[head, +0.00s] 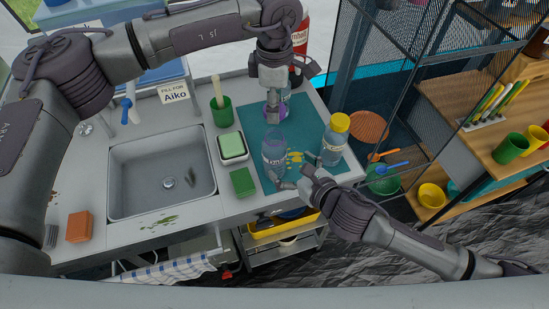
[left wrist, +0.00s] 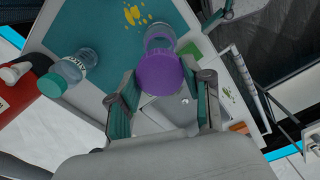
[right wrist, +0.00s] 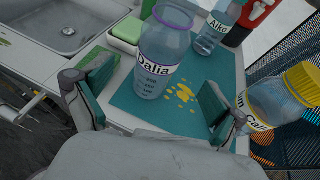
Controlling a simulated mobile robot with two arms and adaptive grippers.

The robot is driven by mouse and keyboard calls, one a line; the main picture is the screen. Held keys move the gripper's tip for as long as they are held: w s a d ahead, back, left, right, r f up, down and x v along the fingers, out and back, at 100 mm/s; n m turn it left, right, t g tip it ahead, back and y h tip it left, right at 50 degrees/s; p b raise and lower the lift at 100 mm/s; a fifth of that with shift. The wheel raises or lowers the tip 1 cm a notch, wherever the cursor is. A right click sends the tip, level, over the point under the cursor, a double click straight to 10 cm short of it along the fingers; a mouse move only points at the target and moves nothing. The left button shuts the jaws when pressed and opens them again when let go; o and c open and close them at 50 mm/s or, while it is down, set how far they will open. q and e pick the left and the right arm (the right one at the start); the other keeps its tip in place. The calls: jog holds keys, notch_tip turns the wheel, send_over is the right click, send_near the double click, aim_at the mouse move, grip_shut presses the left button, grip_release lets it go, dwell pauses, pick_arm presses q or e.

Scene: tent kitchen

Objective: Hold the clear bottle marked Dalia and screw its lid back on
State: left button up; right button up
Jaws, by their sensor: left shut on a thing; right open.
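The clear bottle marked Dalia (head: 273,152) stands upright on the teal mat (head: 309,117) with its mouth uncovered. In the right wrist view the Dalia bottle (right wrist: 160,62) shows its name label and stands beyond my fingers. My right gripper (head: 291,178) is open in front of it, and no grip on the bottle shows. My left gripper (head: 275,112) is above the mat, behind the bottle in the head view. It is shut on the purple lid (left wrist: 160,74), which is clear of the bottle. The lid covers part of the bottle in the left wrist view.
A yellow-capped bottle (head: 335,140) stands close on the right of the mat. A teal-capped bottle marked Aiko (left wrist: 68,74) and a red container (head: 301,35) are behind. A green sponge (head: 243,181), a soap dish (head: 232,146) and the sink (head: 163,177) lie left.

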aim_at(274, 128)
jog(key=x, duration=0.8)
jog(key=shift+w+a+f, duration=0.1)
jog(key=shift+w, duration=0.05)
jog(key=c, duration=1.8)
pick_arm(q)
jog(key=shift+f, duration=2.5)
jog(key=shift+f, duration=0.1)
jog(key=shift+f, duration=0.8)
jog(key=shift+f, duration=0.55)
pick_arm(e)
grip_shut()
